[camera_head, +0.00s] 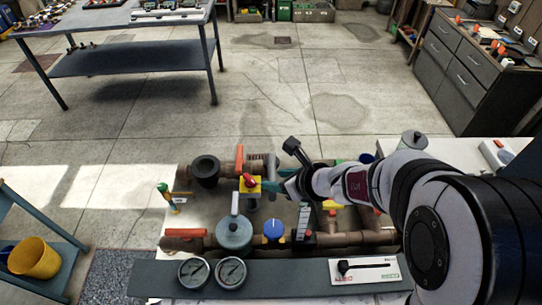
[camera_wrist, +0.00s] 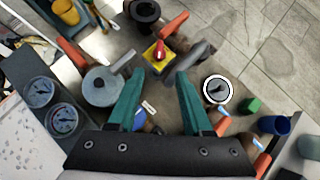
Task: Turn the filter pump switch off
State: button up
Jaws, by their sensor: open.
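A yellow box with a red knob (camera_head: 249,183), which looks like the pump switch, stands among the pipes left of my gripper (camera_head: 270,187). In the wrist view the switch (camera_wrist: 158,56) is just beyond the fingertips, roughly centred between them. My gripper's teal fingers (camera_wrist: 160,76) are spread open with nothing between them. They appear apart from the knob, though the exact distance is hard to judge. The knob's top is visible; any marking on it is too small to read.
A grey round-bodied valve with a lever (camera_head: 234,232) and a blue knob (camera_head: 273,230) stand in front. Two gauges (camera_head: 194,273) lie nearer still. A black cap (camera_head: 205,170) and an orange-handled pipe are at the left. A grey cylinder (camera_wrist: 190,62) rises close right of the switch.

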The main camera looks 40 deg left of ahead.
aim_at(250, 178)
jog(key=x, duration=1.4)
jog(key=shift+a+f, duration=0.1)
jog(key=shift+f, duration=0.15)
grip_shut()
